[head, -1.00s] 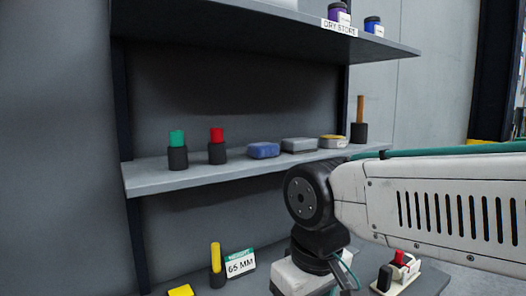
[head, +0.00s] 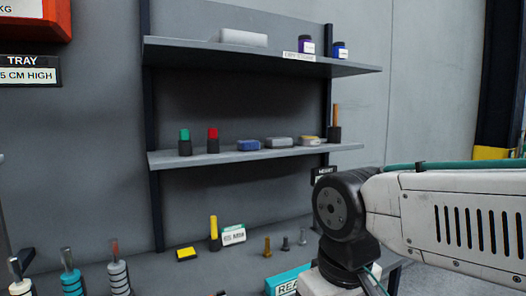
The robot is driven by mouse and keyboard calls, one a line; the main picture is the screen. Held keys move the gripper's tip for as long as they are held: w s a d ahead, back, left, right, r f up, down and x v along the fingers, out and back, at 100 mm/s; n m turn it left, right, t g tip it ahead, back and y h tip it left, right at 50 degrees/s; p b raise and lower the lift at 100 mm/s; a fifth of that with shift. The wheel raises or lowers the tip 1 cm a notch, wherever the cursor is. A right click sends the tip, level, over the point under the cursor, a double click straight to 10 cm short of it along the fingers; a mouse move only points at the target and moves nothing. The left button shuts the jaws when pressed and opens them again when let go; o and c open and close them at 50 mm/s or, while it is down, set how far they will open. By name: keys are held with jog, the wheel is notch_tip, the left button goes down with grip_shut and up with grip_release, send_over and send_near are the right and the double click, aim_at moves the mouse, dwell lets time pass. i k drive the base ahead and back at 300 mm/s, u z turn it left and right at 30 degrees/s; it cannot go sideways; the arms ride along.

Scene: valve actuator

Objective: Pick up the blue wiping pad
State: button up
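The blue wiping pad (head: 248,145) lies on the middle shelf (head: 190,160) in the head view. It is a small rounded block, between the red-topped black holder on its left and a grey pad on its right. My arm reaches in from the right edge, and its wrist joint is in front of and below the right end of that shelf. My gripper itself is below the bottom edge of the picture and out of sight. Nothing touches the blue pad.
On the same shelf stand a green-topped holder (head: 185,143), a red-topped holder (head: 213,141), a grey pad (head: 278,142), a yellow-and-grey pad (head: 310,141) and a brown-handled tool (head: 335,125). An upper shelf (head: 200,50) overhangs them. Several items stand on the bench below.

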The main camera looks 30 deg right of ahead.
aim_at(247, 146)
jog(key=z, duration=0.5)
jog(key=k, duration=0.1)
jog(key=u, duration=1.1)
jog(key=i, duration=0.5)
jog(key=z, duration=1.35)
jog(key=i, duration=0.5)
